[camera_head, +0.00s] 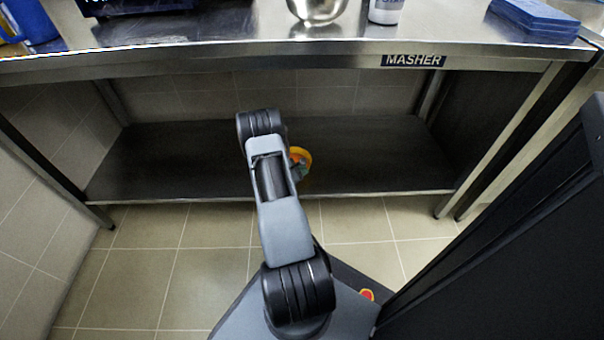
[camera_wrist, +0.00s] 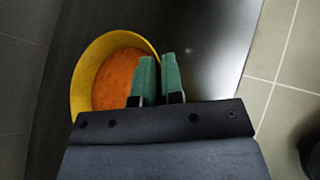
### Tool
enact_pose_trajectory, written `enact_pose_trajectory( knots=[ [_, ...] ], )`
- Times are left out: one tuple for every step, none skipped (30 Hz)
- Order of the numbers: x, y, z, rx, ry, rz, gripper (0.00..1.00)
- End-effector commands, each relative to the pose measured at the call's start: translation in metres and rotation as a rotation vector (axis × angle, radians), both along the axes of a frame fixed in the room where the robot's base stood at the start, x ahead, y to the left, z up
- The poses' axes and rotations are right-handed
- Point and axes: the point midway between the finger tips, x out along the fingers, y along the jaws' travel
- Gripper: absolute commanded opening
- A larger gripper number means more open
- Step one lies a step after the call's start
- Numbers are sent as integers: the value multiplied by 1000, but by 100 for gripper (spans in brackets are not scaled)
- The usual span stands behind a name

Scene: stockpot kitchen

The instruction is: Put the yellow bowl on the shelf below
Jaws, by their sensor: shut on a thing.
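The yellow bowl (camera_wrist: 88,75) has an orange inside and shows at the left of the wrist view, with its near part hidden behind my gripper. My gripper (camera_wrist: 160,75) has green fingers, shut on the bowl's right wall, one finger inside the rim and one outside. In the head view a small part of the bowl (camera_head: 302,155) shows just right of my arm, which hides the rest. The bowl is at the lower shelf (camera_head: 375,155), a dark metal surface under the counter. I cannot tell whether its base touches the shelf.
The steel counter (camera_head: 240,45) runs above the shelf, with a "MASHER" label on its edge. A metal bowl (camera_head: 318,10), a white container (camera_head: 385,12) and blue cloths (camera_head: 537,18) stand on it. Table legs bound the shelf at both sides. The shelf is bare left and right.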

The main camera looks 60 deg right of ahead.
Motion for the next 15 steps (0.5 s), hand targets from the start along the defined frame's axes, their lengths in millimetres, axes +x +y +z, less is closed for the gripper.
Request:
enact_pose_trajectory(
  knots=[
    [1, 0, -3, -3, -1, 0, 0],
    [1, 0, -2, -3, -2, 0, 0],
    [1, -1, -2, -3, -2, 0, 0],
    [1, 0, -1, -3, -2, 0, 0],
    [1, 0, -1, -3, -2, 0, 0],
    [1, 0, -1, -3, -2, 0, 0],
    [1, 0, -1, -3, -2, 0, 0],
    [1, 0, -1, -3, -2, 0, 0],
    [1, 0, -2, -3, -2, 0, 0],
    [1, 0, -3, -3, -1, 0, 0],
    [1, 0, -4, -3, -1, 0, 0],
    [0, 0, -5, 0, 0, 1, 9],
    [0, 0, -4, 0, 0, 1, 12],
    [0, 0, -4, 0, 0, 1, 15],
    [0, 0, -4, 0, 0, 0, 19]
  ],
)
